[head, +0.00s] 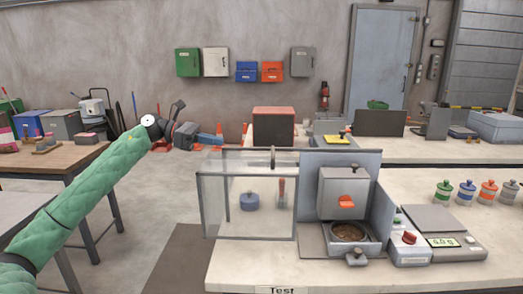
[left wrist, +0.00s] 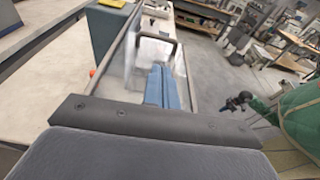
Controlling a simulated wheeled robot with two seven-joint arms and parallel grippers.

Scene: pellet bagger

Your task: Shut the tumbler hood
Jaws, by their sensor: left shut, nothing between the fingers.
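The clear hood (head: 222,222), a grey-framed see-through box, stands at the left end of the bench, beside the grey machine. Its handle (head: 273,157) is at its top. I cannot tell from these views how far it is open. My left gripper (head: 180,103) is up and to the left of the hood, apart from it in the head view. In the left wrist view, its shut, empty blue fingers (left wrist: 160,70) lie in front of a clear framed panel with a handle (left wrist: 157,37). A green-sleeved arm shows at the right there; its dark end (left wrist: 240,100) is small and unclear.
A blue knob-like object (head: 249,201) and a red-handled tool (head: 281,190) show through the clear walls. The grey machine (head: 342,190) has an orange lever (head: 346,201) and a bowl below. A scale (head: 441,242) and several coloured jars stand right.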

